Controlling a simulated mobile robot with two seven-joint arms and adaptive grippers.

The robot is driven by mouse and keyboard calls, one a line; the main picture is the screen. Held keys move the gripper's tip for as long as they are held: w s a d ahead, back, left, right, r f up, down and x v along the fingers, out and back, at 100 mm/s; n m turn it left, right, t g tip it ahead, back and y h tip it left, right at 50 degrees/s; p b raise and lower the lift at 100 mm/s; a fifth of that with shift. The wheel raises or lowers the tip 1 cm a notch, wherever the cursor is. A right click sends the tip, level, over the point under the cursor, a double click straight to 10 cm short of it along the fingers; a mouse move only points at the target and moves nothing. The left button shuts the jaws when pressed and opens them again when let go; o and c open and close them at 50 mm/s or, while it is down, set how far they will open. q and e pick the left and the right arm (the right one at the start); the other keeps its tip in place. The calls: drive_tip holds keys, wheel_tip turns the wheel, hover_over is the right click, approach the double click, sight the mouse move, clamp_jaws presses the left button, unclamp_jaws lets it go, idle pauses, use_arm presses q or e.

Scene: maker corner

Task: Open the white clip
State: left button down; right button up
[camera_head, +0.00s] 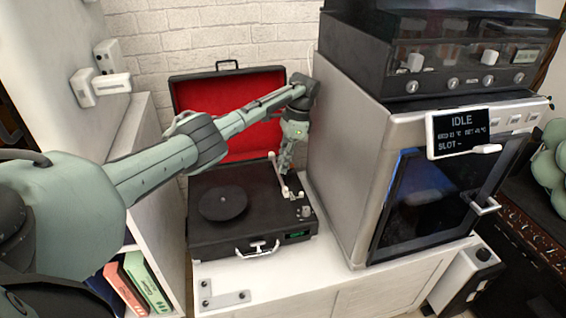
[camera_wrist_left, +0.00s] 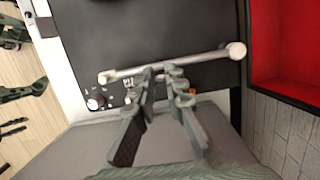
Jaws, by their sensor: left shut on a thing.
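The record player (camera_head: 232,232) sits open on the white counter, with its red-lined lid (camera_head: 250,150) raised behind. Its white tonearm (camera_head: 278,172) lies along the right side of the black deck and runs across the left wrist view (camera_wrist_left: 205,57). My left gripper (camera_head: 285,183) reaches down onto the tonearm's middle from behind. In the left wrist view its fingertips (camera_wrist_left: 163,76) are close together at the tonearm, shut on a small part there, which I take for the white clip. The fingers mostly hide the clip, and I cannot tell its position. My right gripper is not in view.
A large white machine (camera_head: 340,165) with a dark glass door and an "IDLE" screen (camera_head: 461,132) stands close on the right. A shelf unit (camera_head: 150,180) with books is at the left. A metal bracket plate (camera_head: 225,298) lies at the counter's front. A knob (camera_head: 306,211) is near the tonearm.

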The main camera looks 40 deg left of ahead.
use_arm(q)
drive_tip(key=c, duration=1.6)
unclamp_jaws()
drive_tip(key=shift+o, duration=0.2)
drive_tip(key=v, duration=0.7)
drive_tip(key=shift+r, duration=0.25)
drive_tip(key=shift+d, duration=0.1)
